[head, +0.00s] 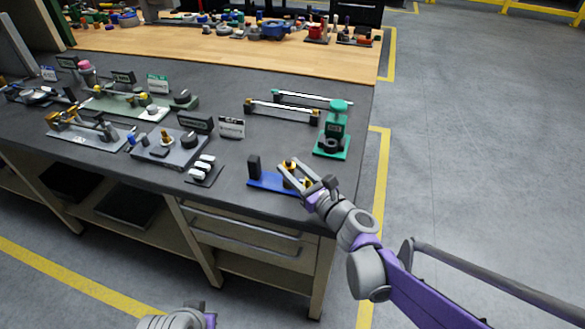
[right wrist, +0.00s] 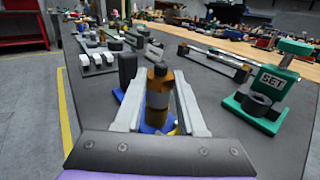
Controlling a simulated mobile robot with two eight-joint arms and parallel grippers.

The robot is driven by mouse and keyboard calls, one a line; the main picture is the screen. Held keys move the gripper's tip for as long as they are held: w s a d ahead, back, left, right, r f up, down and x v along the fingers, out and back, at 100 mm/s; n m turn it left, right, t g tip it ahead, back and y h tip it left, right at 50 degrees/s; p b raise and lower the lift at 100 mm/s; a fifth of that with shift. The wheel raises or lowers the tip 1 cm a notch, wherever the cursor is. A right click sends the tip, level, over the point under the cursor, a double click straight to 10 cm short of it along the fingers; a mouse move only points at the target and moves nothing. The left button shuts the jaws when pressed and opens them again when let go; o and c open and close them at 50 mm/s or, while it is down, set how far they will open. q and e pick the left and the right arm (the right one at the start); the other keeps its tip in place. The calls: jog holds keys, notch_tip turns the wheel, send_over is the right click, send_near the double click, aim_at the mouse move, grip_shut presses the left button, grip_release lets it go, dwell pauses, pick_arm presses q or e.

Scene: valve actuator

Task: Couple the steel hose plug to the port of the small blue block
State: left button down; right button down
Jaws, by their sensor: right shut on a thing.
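My right gripper (head: 291,171) is over the right part of a low blue base (head: 268,182) near the bench's front edge. In the right wrist view its fingers are shut on an upright brass-coloured cylinder (right wrist: 158,98) with a dark top and dark band. Part of the blue base (right wrist: 148,127) shows beneath. A black upright block (head: 254,166) stands at the base's left end; it also shows in the right wrist view (right wrist: 127,70). I cannot make out a steel hose plug or the port. Only a grey arm part of mine shows at the bottom; the left fingers do not.
A green stand (head: 332,143) with a SET label is behind and right of the gripper. Two rail fixtures (head: 283,110) lie farther back. A small dark tray with white pieces (head: 204,168) is to the left. Bare bench top lies between the blue base and the rails.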

jog(key=shift+f, duration=0.2)
jog(key=shift+c, duration=2.1)
grip_release()
jog(key=v, duration=1.1)
jog(key=shift+a, duration=0.1)
